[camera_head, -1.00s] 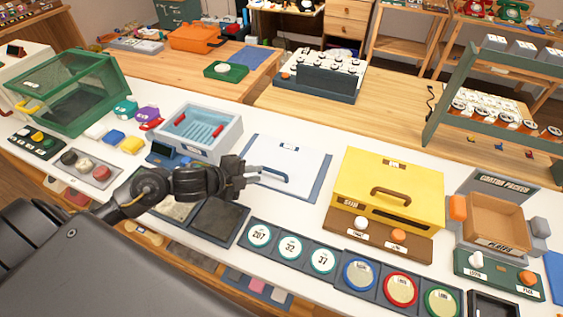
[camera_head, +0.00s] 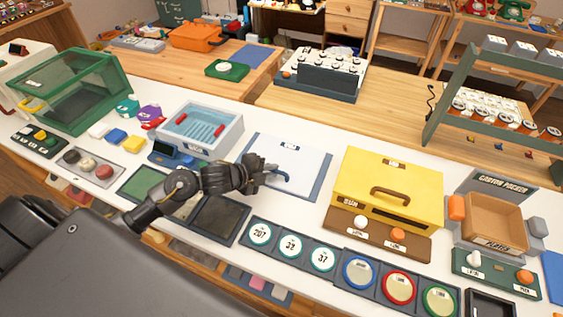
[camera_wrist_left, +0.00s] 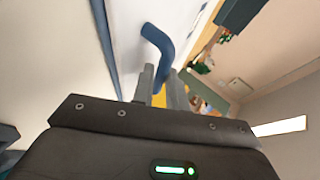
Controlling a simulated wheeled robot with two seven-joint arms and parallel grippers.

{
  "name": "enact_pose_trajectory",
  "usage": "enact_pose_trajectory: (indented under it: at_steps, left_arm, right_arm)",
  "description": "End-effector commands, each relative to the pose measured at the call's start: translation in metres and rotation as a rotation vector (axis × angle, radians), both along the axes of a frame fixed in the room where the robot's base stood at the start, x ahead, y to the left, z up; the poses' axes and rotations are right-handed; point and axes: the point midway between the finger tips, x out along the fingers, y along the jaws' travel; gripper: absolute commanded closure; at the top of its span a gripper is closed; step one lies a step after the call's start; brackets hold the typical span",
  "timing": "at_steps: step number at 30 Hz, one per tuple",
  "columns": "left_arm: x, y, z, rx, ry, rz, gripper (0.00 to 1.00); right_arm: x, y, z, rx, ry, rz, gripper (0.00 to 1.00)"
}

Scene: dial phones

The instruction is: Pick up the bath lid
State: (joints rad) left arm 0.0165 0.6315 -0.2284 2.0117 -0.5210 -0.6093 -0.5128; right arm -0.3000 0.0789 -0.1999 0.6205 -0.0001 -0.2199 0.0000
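The bath lid (camera_head: 305,158) is a flat white panel with a blue bar handle (camera_head: 283,177), lying on a grey-blue mat on the counter. My left gripper (camera_head: 266,173) is at the left part of the handle and hides some of it. In the left wrist view the blue handle (camera_wrist_left: 158,42) runs down between the two grey fingers (camera_wrist_left: 161,88), which are close together and appear shut on it. The lid still lies flat. My right gripper is not in view.
The open bath (camera_head: 200,130), with blue inside and red grips, stands left of the lid. A yellow box (camera_head: 385,165) stands close to its right. Numbered round dials (camera_head: 290,248) lie in front.

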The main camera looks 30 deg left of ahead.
Motion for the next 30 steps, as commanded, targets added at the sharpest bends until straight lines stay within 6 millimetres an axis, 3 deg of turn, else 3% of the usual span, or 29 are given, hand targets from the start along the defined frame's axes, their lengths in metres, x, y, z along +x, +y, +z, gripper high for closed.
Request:
enact_pose_trajectory:
  at_steps: [3, 19, 25, 30]
  left_arm:
    - [0.0, 0.0, 0.0, 0.0, 0.0, 0.0, 1.0]
    - [0.0, 0.0, 0.007, -0.001, -0.003, -0.001, 1.0]
    - [0.001, 0.001, 0.034, 0.004, -0.008, -0.002, 1.0]
    - [-0.027, 0.007, 0.067, 0.006, -0.006, -0.003, 1.0]
  right_arm:
    - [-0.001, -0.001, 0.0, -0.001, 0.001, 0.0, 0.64]
    - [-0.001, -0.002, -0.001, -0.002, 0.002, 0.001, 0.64]
    - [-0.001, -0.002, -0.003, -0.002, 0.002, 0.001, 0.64]
    - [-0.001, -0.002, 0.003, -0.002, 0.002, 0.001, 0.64]
